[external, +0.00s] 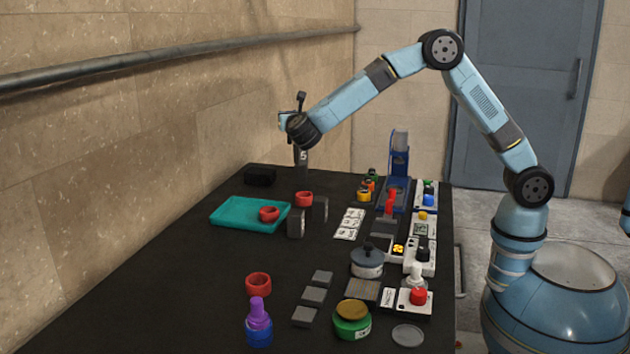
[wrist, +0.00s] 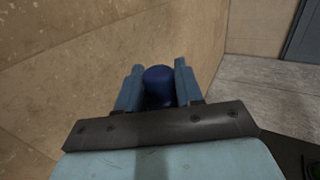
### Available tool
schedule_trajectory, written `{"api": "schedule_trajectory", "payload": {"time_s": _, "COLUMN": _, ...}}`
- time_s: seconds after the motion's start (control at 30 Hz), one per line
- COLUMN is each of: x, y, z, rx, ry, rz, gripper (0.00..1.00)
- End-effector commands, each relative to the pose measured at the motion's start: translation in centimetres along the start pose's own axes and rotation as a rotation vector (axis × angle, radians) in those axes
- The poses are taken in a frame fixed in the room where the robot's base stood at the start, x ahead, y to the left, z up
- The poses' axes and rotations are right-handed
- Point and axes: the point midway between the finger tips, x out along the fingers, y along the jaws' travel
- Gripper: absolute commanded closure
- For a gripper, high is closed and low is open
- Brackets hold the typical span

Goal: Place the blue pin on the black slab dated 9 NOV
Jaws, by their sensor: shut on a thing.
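My gripper (external: 287,121) is raised above the far left part of the table, near the wall. In the wrist view its two blue fingers (wrist: 159,68) are shut on a dark blue rounded piece, which looks like the blue pin (wrist: 159,88). The pin is hard to make out in the external view. Three dark flat slabs (external: 314,295) lie in a row at the near middle of the table, and two dark slabs (external: 296,224) stand upright near the teal mat. No date is readable on any of them, so I cannot tell which is 9 NOV.
The black table (external: 190,275) has free room at the near left. A grey lidded pot (external: 367,261), green jar (external: 351,322), purple-and-blue piece (external: 258,318) and blue press (external: 399,165) stand about.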

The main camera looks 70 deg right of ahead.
Motion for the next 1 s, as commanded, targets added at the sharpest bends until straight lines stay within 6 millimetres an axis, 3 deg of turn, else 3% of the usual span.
{"api": "schedule_trajectory", "payload": {"time_s": 0.2, "x": 2.0, "y": 3.5, "z": -2.2, "rx": -0.001, "ry": 0.000, "rz": 0.000, "gripper": 0.99}}
{"api": "schedule_trajectory", "payload": {"time_s": 0.5, "x": 3.6, "y": 6.2, "z": -6.1, "rx": 0.000, "ry": -0.001, "rz": 0.001, "gripper": 0.99}}
{"api": "schedule_trajectory", "payload": {"time_s": 0.77, "x": 4.1, "y": 7.0, "z": -7.2, "rx": 0.001, "ry": -0.001, "rz": 0.001, "gripper": 0.99}}
{"api": "schedule_trajectory", "payload": {"time_s": 1.0, "x": 4.2, "y": 7.2, "z": -10.0, "rx": -0.001, "ry": -0.001, "rz": 0.001, "gripper": 0.99}}
